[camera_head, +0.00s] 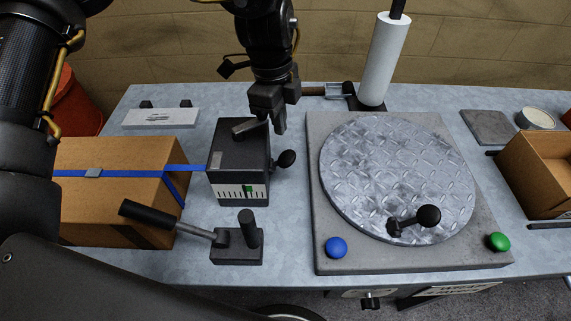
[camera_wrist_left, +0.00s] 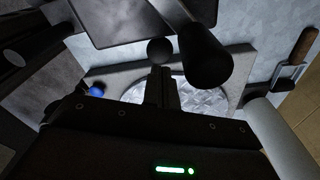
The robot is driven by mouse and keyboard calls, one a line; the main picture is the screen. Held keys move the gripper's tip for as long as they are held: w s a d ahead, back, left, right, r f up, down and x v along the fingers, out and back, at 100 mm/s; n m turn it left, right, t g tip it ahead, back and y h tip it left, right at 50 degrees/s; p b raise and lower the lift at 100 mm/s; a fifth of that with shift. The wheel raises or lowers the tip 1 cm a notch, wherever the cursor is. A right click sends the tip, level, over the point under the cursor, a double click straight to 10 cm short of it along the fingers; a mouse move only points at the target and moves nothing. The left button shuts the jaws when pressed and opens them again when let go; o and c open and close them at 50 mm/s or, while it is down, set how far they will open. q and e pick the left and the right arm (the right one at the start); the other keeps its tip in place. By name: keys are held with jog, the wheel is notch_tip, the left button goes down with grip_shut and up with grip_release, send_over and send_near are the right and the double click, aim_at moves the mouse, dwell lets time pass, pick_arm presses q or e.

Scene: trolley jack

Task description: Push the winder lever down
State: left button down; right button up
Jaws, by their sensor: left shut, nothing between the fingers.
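The winder appears to be the dark box (camera_head: 227,165) with a white scale and green marker on its front; a blue strap runs into it from the left. A short dark lever (camera_head: 250,126) lies across its top, tilted slightly up to the right. The lever's thick black grip (camera_wrist_left: 207,62) looms close in the wrist view. My left gripper (camera_head: 278,124) is shut and empty, pointing down beside the lever's right end. Its fingers (camera_wrist_left: 162,88) show in the wrist view; contact with the lever cannot be told. My right gripper is not in view.
A black ball knob (camera_head: 286,159) sticks out from the winder's right side. The strapped cardboard box (camera_head: 105,215) is left. A round metal turntable (camera_head: 390,160) is right, with a white roll (camera_head: 383,60) behind.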

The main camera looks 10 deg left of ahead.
aim_at(285, 157)
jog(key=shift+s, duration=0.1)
pick_arm(q)
notch_tip(285, 157, down, 4)
jog(key=b, duration=0.2)
jog(key=shift+s+a+r+b, duration=0.15)
jog(key=shift+b, duration=0.25)
jog(key=shift+d+f+b, duration=0.6)
jog(key=shift+f, duration=0.25)
jog(key=shift+a+f+b, duration=0.3)
jog(key=shift+f+b, duration=0.1)
jog(key=shift+f, duration=0.1)
jog(key=shift+d+f, duration=0.25)
jog(key=shift+a, duration=0.1)
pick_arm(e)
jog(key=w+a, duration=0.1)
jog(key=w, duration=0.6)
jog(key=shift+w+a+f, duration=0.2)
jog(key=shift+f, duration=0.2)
pick_arm(q)
jog(key=shift+f, duration=0.1)
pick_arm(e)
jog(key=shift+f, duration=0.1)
